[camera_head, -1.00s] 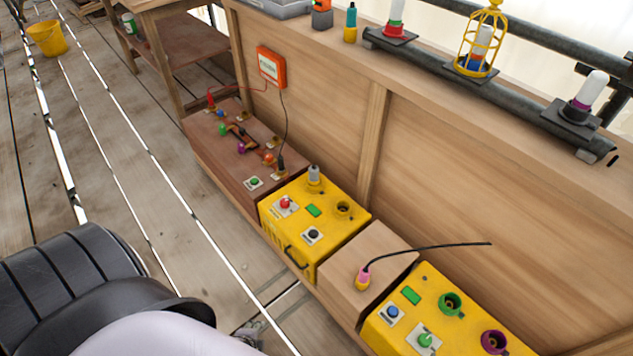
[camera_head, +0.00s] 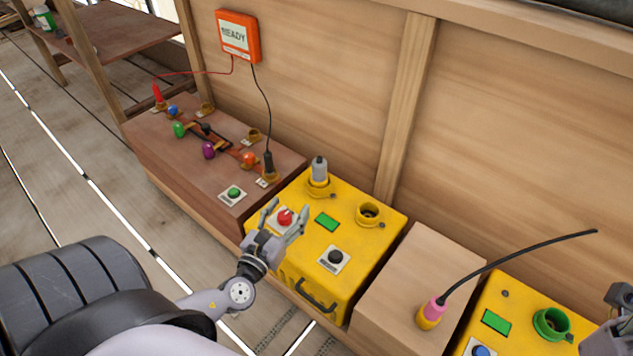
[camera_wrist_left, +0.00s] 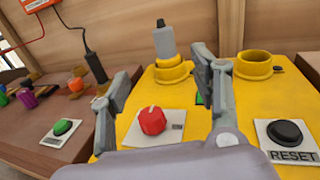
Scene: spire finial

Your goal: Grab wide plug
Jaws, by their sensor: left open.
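A grey plug with a dark tip (camera_head: 319,172) stands upright in a yellow socket at the back left of the yellow box (camera_head: 290,262). A pink and yellow plug with a black cable (camera_head: 432,312) stands on the bare wooden block; I cannot tell which plug is the wide one. My left gripper (camera_head: 283,218) is open and empty above the box's front left, around the red knob in view. In the left wrist view the grey plug (camera_wrist_left: 164,45) is beyond and between the fingers, apart from them. Part of my right gripper (camera_head: 618,310) shows at the right edge.
The yellow box has an empty socket (camera_head: 369,213), a red knob (camera_head: 285,217) and a black reset button (camera_head: 335,256). A brown box (camera_head: 165,150) with coloured knobs and a cabled black plug (camera_head: 268,165) stands left. A wooden wall closes the back.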

